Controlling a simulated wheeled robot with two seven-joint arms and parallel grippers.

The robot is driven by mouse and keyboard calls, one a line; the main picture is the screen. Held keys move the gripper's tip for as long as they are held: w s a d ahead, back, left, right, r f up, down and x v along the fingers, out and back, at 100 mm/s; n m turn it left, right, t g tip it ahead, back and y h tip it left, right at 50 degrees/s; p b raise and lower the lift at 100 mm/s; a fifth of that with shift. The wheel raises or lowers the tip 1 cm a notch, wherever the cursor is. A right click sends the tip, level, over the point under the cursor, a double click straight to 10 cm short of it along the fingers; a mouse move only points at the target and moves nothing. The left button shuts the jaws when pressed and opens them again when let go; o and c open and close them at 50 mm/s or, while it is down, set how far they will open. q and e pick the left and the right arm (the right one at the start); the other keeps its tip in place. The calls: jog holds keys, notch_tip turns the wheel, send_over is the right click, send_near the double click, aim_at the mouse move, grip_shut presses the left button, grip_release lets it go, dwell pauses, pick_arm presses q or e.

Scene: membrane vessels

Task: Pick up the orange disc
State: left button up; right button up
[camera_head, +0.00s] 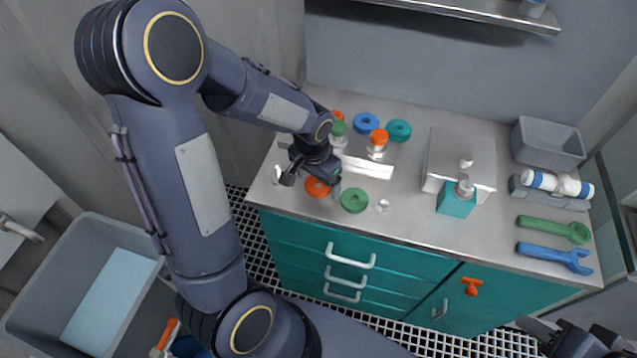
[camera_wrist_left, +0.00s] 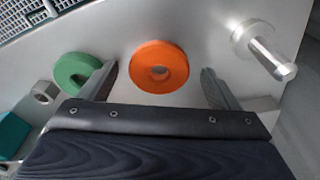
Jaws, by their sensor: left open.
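A green disc (camera_head: 354,200) lies just right of the orange disc, close to one finger. A metal peg (camera_wrist_left: 268,52) stands on the other side. Blue (camera_head: 366,123) and teal (camera_head: 398,131) discs lie behind, near an orange-topped vessel (camera_head: 378,141).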

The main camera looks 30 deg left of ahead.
pick_arm(q)
jog(key=c, duration=1.1)
jog(key=shift+r, duration=0.1)
jog(key=shift+r, duration=0.6)
jog(key=s+d+r+b, duration=0.1)
jog(key=s+d+r, duration=0.9)
jog(key=r, duration=0.1)
jog(key=shift+r, duration=0.35)
